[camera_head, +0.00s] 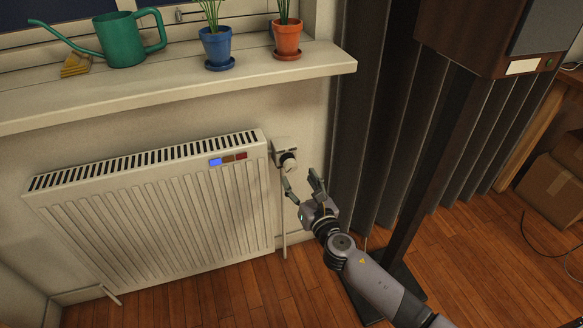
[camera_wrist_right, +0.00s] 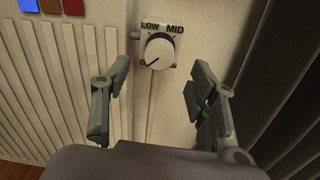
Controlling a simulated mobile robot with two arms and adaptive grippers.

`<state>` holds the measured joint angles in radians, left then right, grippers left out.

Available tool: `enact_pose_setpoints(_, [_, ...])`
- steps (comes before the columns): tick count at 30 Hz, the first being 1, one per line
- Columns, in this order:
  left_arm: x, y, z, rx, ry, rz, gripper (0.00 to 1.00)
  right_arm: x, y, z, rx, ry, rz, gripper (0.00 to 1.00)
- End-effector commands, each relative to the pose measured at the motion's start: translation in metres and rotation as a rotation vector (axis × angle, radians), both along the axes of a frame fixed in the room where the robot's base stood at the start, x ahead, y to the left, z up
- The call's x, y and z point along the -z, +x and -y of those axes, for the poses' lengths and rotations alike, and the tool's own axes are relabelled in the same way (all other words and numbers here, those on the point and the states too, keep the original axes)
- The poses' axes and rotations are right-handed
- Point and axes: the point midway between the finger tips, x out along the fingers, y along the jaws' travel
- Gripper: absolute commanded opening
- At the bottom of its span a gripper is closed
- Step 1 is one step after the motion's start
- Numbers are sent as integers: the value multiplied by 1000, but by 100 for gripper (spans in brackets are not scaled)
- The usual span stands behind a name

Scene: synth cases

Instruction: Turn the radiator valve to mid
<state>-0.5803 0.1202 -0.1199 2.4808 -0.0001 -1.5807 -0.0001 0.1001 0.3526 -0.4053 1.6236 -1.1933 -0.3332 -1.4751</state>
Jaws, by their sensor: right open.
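The radiator valve (camera_head: 289,163) is a white round knob on a square plate at the radiator's upper right end. In the right wrist view the valve knob (camera_wrist_right: 158,52) sits under the labels LOW and MID, with another mark, partly hidden, at lower left. Its dark pointer line points to the lower left, toward that mark and away from MID. My right gripper (camera_head: 301,177) is open and empty just below and in front of the knob. In the wrist view its fingers (camera_wrist_right: 158,84) stand apart to either side below the knob. My left gripper is not in view.
The white radiator (camera_head: 165,215) carries a bright blue square (camera_head: 215,162) beside dimmer brown and red ones. Above, the windowsill (camera_head: 280,71) holds a green watering can (camera_head: 124,42) and two potted plants. A dark curtain (camera_head: 372,110) and a speaker on a stand (camera_head: 418,150) are close right.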

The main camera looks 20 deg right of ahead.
Motion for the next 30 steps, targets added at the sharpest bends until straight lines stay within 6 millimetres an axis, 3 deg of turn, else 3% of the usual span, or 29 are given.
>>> enact_pose_setpoints(6, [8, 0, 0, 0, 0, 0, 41, 1, 42, -3, 1, 0, 1, 54])
enact_pose_setpoints(12, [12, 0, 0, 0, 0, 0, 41, 1, 62, -4, 1, 2, 0, 54])
enact_pose_setpoints(23, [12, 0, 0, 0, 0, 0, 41, 0, 66, -4, 0, 1, -1, 53])
enact_pose_setpoints(30, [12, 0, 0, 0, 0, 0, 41, 0, 65, -4, 1, 1, -1, 37])
